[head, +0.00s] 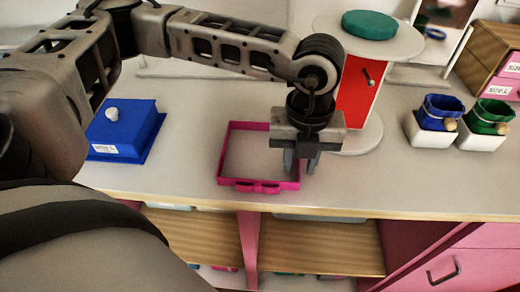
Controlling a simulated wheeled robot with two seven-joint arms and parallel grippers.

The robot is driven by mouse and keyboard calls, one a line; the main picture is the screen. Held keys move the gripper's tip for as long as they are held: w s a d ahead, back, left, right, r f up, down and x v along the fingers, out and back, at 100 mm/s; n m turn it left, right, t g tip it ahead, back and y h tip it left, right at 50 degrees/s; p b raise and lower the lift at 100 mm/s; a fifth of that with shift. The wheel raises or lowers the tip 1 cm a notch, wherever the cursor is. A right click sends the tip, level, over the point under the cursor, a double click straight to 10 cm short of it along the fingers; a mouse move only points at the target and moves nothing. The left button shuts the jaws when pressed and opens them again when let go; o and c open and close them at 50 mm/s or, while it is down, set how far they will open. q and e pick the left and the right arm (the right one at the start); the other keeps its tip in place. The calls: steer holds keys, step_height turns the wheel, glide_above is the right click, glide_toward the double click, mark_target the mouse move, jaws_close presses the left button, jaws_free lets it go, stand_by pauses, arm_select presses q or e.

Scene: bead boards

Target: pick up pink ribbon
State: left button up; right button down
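The pink ribbon (224,152) is a square loop standing on the light worktop, with a bow on its front side. My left gripper (301,167) points down over the ribbon's right side. Its two dark fingers show a gap between them, with the right part of the ribbon near the fingertips. The gripper hides part of the ribbon's right side and back right corner. I cannot tell whether the fingers touch it. My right gripper is not in view.
A blue box (124,131) with a white knob stands to the left. A red cabinet (357,98) under a round top with a green disc (369,25) stands behind the gripper. Blue (441,112) and green (490,117) pouches sit in white holders at right.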

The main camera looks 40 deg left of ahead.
arm_select(q)
jaws_close()
stand_by(0.3)
